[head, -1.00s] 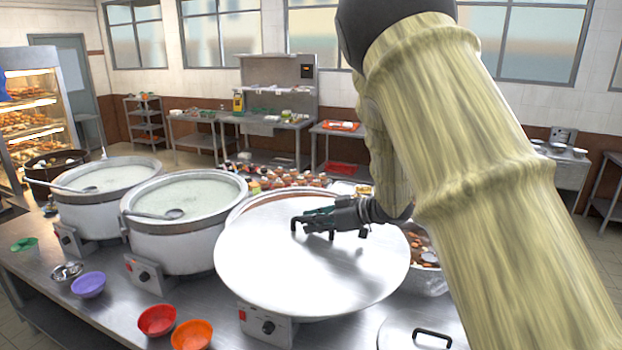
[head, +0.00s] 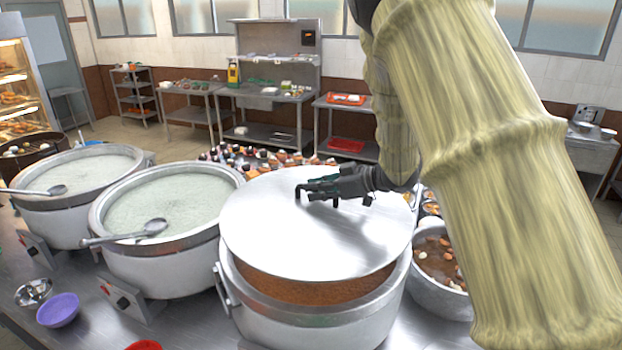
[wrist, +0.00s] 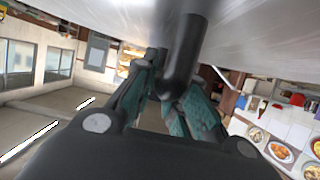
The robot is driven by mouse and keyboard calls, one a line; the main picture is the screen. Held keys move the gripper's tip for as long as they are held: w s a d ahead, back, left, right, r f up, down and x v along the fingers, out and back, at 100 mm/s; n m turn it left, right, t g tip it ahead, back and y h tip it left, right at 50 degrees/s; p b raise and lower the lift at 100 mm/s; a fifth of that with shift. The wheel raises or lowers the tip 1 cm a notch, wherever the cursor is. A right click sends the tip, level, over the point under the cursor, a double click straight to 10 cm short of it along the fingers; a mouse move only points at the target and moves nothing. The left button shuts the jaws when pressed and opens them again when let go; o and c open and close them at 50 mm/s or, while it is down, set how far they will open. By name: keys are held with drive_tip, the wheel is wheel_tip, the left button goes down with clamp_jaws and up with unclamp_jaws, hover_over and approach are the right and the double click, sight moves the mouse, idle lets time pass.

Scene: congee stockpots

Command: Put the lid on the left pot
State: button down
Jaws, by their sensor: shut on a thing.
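The round metal lid (head: 280,235) hangs above the nearest pot (head: 320,325), covering most of its mouth from this viewpoint. Brown contents show below the lid's front edge. My gripper (head: 318,190) is shut on the lid's dark handle (wrist: 183,60). The lid's shiny metal (wrist: 105,20) fills the top of the wrist view. Two open pots of pale congee stand to the left: the far-left pot (head: 70,220) and the middle pot (head: 165,262). A ladle (head: 120,235) lies across the middle pot's rim, and another ladle (head: 35,191) lies in the far-left pot.
A smaller pot of brown stew (head: 435,290) stands close to the right of the nearest pot. Several bottles and bowls (head: 265,158) crowd behind the pots. A purple bowl (head: 58,310) and a metal bowl (head: 33,292) sit on the front of the metal counter (head: 195,325).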

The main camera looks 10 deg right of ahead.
sight(323, 205)
drive_tip(key=shift+w+a, duration=0.1)
drive_tip(key=shift+w, duration=0.4)
drive_tip(key=shift+s+a+f+b, duration=0.1)
drive_tip(key=shift+s+f+b, duration=0.05)
drive_tip(key=shift+s+b, duration=0.25)
drive_tip(key=shift+s+a+f+b, duration=0.1)
drive_tip(key=shift+s+b, duration=0.25)
drive_tip(key=shift+s, duration=0.05)
drive_tip(key=shift+s+f+b, duration=0.2)
drive_tip(key=shift+f+b, duration=0.05)
drive_tip(key=shift+b, duration=0.05)
drive_tip(key=f, duration=0.1)
drive_tip(key=w+f+b, duration=0.1)
drive_tip(key=f, duration=0.1)
drive_tip(key=shift+w+f+b, duration=0.1)
drive_tip(key=shift+w+b, duration=0.25)
drive_tip(key=shift+b, duration=0.05)
drive_tip(key=shift+d+f, duration=0.1)
drive_tip(key=shift+f, duration=0.15)
drive_tip(key=shift+s+f, duration=0.2)
drive_tip(key=shift+s, duration=0.3)
drive_tip(key=shift+w+f+b, duration=0.3)
drive_tip(key=shift+f+b, duration=0.05)
drive_tip(key=shift+f, duration=0.35)
drive_tip(key=shift+s+r, duration=0.2)
